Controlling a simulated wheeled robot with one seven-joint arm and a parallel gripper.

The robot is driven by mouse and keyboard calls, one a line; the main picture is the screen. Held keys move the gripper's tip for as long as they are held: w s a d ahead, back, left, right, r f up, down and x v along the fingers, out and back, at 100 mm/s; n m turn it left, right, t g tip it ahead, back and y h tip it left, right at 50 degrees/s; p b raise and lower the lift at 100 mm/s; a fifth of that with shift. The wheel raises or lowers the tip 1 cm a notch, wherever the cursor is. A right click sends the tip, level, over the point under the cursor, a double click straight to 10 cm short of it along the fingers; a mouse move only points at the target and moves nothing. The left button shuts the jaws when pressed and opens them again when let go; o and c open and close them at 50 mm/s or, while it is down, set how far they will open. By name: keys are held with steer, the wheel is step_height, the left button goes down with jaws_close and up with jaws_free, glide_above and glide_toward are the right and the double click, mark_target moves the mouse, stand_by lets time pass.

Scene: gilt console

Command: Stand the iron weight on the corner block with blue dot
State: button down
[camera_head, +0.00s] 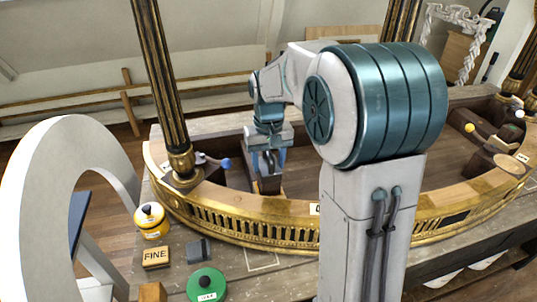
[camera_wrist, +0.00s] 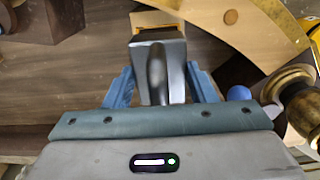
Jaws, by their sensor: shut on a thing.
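My gripper (camera_head: 267,160) is shut on the iron weight, a dark grey block with a rounded handle. In the wrist view the weight (camera_wrist: 172,57) sits between the blue fingers (camera_wrist: 157,88). A brown wooden block (camera_head: 268,185) stands just below my gripper inside the gilt curved frame. Its light top edge shows beyond the weight in the wrist view (camera_wrist: 148,19). I cannot tell whether weight and block touch. A blue ball-like dot (camera_head: 226,163) is left of my gripper, by the fluted column; it also shows right of the fingers in the wrist view (camera_wrist: 238,93).
The gilt rail (camera_head: 240,226) curves in front of my gripper, and the fluted column (camera_head: 162,85) rises to its left. A yellow pot (camera_head: 150,220), a FINE block (camera_head: 156,257), a dark grey block (camera_head: 200,250) and a green disc (camera_head: 206,284) stand on the bench in front.

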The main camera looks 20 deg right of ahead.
mark_target(269, 152)
steer(key=shift+f, duration=0.1)
steer(key=c, duration=0.6)
jaws_free()
step_height(269, 152, up, 12)
steer(key=shift+b, duration=0.35)
steer(key=shift+s, duration=0.15)
steer(key=s+f+t, duration=0.1)
steer(key=s+f, duration=0.2)
steer(key=s, duration=0.4)
steer(key=s+f+t, duration=0.1)
steer(key=s+f, duration=0.2)
steer(key=s, duration=0.4)
steer(key=s+f+t, duration=0.1)
steer(key=s+f, duration=0.2)
steer(key=s, duration=0.3)
steer(key=shift+s+f, duration=0.25)
steer(key=shift+s, duration=0.15)
